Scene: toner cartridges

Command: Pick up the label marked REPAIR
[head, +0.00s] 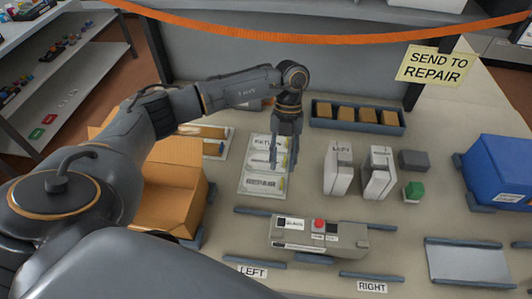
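The label marked REPAIR (262,183) lies at the near end of a pale label board (246,191), below other labels. The label at the far end (266,142) reads as RETURN, partly covered. My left gripper (282,163) points down over the right part of the board, above and to the right of the REPAIR label in the picture. Its two fingers look apart, with nothing seen between them. Its fingers hide part of the middle label. I cannot tell its exact height above the board. My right gripper is not in view.
An open cardboard box (172,200) stands left of the board. White cartridges (338,170) stand to its right, and a grey device with a red button (318,236) is in front. A blue tray of brown blocks (357,117) is behind. A blue bin (500,170) is far right.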

